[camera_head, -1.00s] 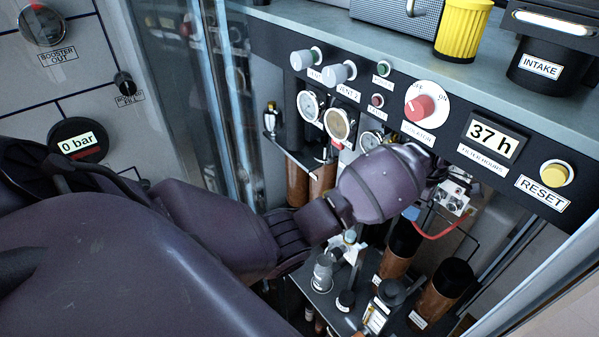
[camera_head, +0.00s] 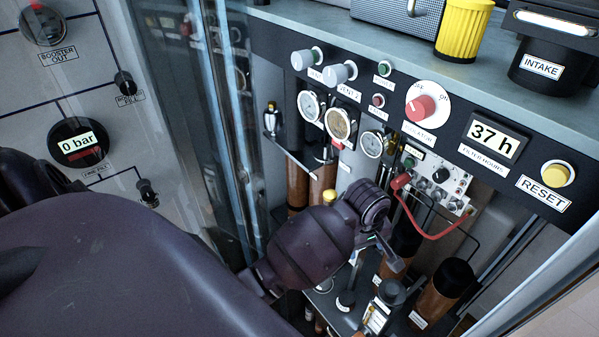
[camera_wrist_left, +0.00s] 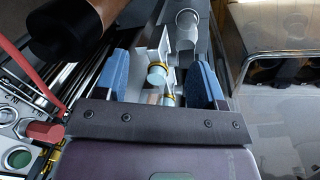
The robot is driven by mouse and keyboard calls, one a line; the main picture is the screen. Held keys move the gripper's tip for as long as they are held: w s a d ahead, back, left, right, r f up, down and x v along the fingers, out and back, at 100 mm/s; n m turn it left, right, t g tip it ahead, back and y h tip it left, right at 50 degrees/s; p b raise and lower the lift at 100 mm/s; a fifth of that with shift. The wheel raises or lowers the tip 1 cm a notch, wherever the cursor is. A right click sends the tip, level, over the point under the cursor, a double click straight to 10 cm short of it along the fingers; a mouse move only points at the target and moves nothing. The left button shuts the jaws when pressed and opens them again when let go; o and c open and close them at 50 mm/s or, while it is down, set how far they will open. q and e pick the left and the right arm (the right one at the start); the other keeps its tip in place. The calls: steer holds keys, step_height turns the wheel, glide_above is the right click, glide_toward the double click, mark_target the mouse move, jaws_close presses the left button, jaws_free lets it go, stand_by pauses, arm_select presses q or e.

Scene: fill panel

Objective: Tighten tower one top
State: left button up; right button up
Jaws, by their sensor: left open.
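My left gripper (camera_head: 378,250) points down into the cabinet, and in the left wrist view its two blue pads (camera_wrist_left: 163,78) stand apart. Between and beyond the pads is a small pale-blue fitting with a gold ring (camera_wrist_left: 157,75) on a white bracket; the pads do not visibly touch it. Brown towers with black tops stand close by: one (camera_head: 400,248) is partly behind the gripper and another (camera_head: 446,288) is to its right. More brown cylinders (camera_head: 322,183) stand at the back left. I cannot read which is tower one. My right gripper is not in view.
A control panel (camera_head: 470,195) with a red hose (camera_head: 432,236) lies beyond the gripper. The front fascia holds gauges (camera_head: 340,124), a red selector knob (camera_head: 420,108) and a yellow reset button (camera_head: 556,174). A glass door (camera_head: 185,110) stands at left.

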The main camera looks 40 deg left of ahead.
arm_select(q)
steer(key=s+a+m, duration=0.3)
steer(key=s, duration=0.4)
steer(key=s+a+m+t, duration=0.1)
steer(key=s+a+m, duration=0.2)
steer(key=s, duration=0.5)
steer(key=shift+s+f+m+t+y, duration=0.3)
steer(key=shift+f+m, duration=0.15)
steer(key=shift+m, duration=0.25)
